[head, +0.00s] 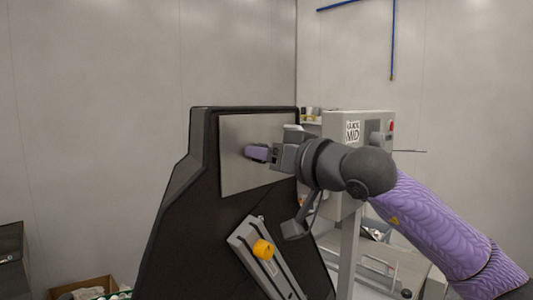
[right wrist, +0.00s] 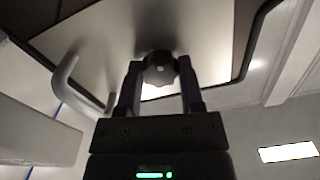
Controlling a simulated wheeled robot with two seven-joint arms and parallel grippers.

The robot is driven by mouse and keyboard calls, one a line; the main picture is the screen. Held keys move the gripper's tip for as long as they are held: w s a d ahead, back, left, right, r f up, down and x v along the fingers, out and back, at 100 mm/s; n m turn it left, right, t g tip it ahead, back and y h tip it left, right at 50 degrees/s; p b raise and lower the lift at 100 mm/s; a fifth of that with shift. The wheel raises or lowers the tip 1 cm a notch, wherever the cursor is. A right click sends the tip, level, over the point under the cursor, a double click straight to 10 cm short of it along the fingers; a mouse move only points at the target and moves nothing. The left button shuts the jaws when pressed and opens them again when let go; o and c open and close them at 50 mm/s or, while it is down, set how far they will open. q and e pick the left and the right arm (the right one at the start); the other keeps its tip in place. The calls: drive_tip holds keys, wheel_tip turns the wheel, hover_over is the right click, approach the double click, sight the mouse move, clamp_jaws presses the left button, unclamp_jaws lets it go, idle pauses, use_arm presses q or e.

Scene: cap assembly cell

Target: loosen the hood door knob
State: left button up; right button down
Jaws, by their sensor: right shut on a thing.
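The hood door (head: 238,178) is a flat metal panel set in the dark hood (head: 185,215), in the middle of the head view. My right gripper (head: 257,152) is against this panel, its purple fingers pointing at it. In the right wrist view, a dark lobed knob (right wrist: 160,67) sits between the two fingers of the right gripper (right wrist: 160,80), one on each side. The gripper is shut on the knob, which is on the pale panel. In the head view the fingers hide the knob. My left gripper is in neither view.
A grey machine (head: 340,125) with a red button stands behind at the right. A bent bar handle (right wrist: 66,75) is left of the fingers in the wrist view.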

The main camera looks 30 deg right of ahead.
drive_tip(key=shift+f, duration=0.2)
drive_tip(key=shift+c, duration=1.1)
unclamp_jaws()
drive_tip(key=shift+r, duration=0.1)
drive_tip(key=b+v, duration=0.4)
drive_tip(key=v, duration=0.5)
drive_tip(key=shift+s+b, duration=0.3)
drive_tip(key=shift+s, duration=0.1)
drive_tip(key=shift+d, duration=0.15)
